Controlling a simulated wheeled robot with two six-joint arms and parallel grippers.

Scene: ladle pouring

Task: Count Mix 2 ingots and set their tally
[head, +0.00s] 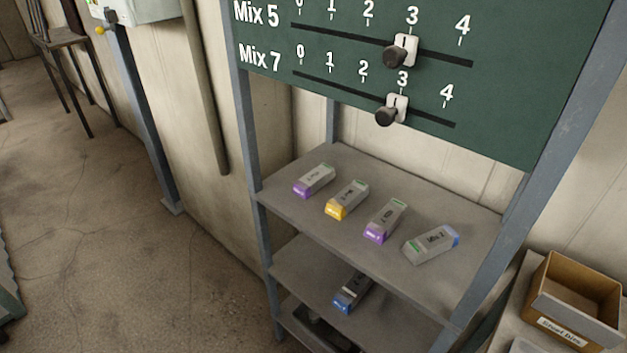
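Several grey ingots with coloured ends lie on a shelf unit. On the upper shelf (330,224) are an ingot with a purple end (315,180), one with a yellow end (347,199), a second purple-ended one (386,220) and a blue-ended one (432,244). Another blue-ended ingot (353,292) lies on the shelf below. Their lettering is too small to read surely. The green tally board (520,95) shows rows Mix 5 and Mix 7. The Mix 5 slider (401,50) and Mix 7 slider (392,109) both stand near 3. No Mix 2 row shows. Neither gripper is in view.
A cardboard box (575,300) with a partly readable label stands at the lower right. A dark object (318,326) lies on the lowest shelf. Shelf posts (255,130) frame the unit. A stool (62,40) stands far left; the floor (110,230) between is clear.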

